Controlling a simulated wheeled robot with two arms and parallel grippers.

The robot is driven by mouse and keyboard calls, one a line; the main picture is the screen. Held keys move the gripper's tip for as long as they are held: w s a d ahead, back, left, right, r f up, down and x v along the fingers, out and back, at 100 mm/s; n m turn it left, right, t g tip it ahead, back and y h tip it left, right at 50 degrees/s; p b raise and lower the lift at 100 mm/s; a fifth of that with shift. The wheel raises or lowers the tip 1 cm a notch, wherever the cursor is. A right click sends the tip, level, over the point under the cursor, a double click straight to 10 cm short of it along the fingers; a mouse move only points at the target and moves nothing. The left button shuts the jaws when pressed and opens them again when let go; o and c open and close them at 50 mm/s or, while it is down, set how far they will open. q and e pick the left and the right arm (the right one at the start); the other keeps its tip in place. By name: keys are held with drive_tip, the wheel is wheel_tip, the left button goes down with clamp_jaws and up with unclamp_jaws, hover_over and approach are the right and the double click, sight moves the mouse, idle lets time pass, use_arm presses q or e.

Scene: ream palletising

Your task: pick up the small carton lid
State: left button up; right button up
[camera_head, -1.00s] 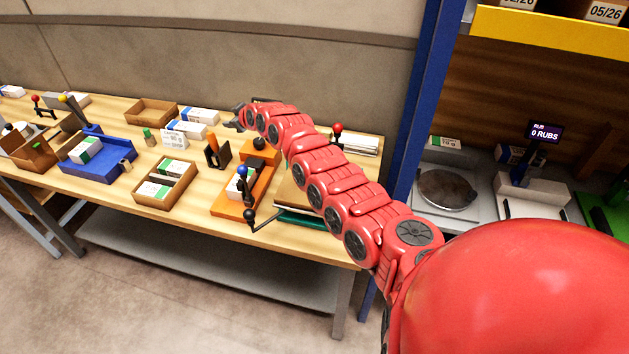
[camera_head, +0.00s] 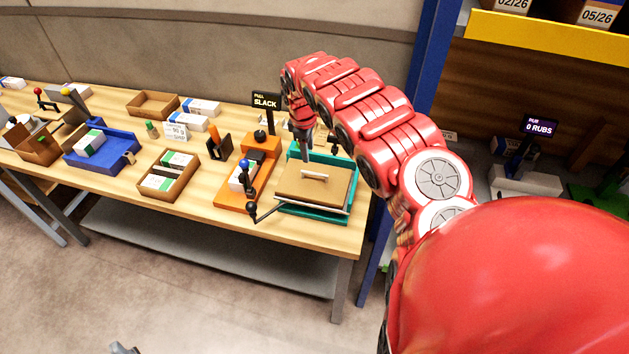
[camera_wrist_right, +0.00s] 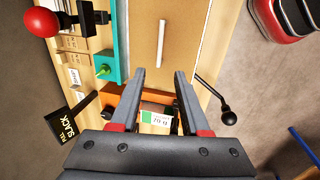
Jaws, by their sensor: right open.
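A flat brown board with a white bar handle, which looks like the small carton lid (camera_head: 302,190), lies on a teal tray (camera_head: 343,160) at the right end of the bench. In the right wrist view the lid (camera_wrist_right: 190,45) is beyond the fingertips, with its handle upright in the picture. My right gripper (camera_head: 306,160) points down at the lid's back left side in the head view. In the wrist view the right gripper (camera_wrist_right: 160,75) is open and empty. A small grey tip at the head view's bottom edge may be my left gripper (camera_head: 123,348); its jaws are not clear.
An orange fixture (camera_head: 236,190) stands left of the tray, with a black-knobbed lever (camera_head: 262,212) close to the tray's front corner. A black sign (camera_head: 266,100) stands behind. Brown boxes and a blue tray (camera_head: 105,160) fill the bench further left.

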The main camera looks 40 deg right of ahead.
drive_tip(key=b, duration=0.6)
hover_over(312, 173)
drive_tip(key=a, duration=0.1)
wheel_tip(312, 173, down, 6)
drive_tip(key=shift+s+a+f, duration=0.1)
drive_tip(key=shift+f, duration=0.1)
drive_tip(key=shift+s+d+f+p, duration=0.1)
drive_tip(key=shift+d+f+p, duration=0.1)
drive_tip(key=shift+f+p, duration=0.5)
drive_tip(key=shift+d+f+p, duration=0.15)
drive_tip(key=shift+f+p, duration=0.35)
drive_tip(key=shift+f, duration=0.15)
drive_tip(key=shift+d+f+p, duration=0.15)
drive_tip(key=shift+f+p, duration=0.3)
drive_tip(key=shift+f, duration=0.15)
drive_tip(key=shift+d+f, duration=0.15)
drive_tip(key=shift+f, duration=0.35)
clamp_jaws()
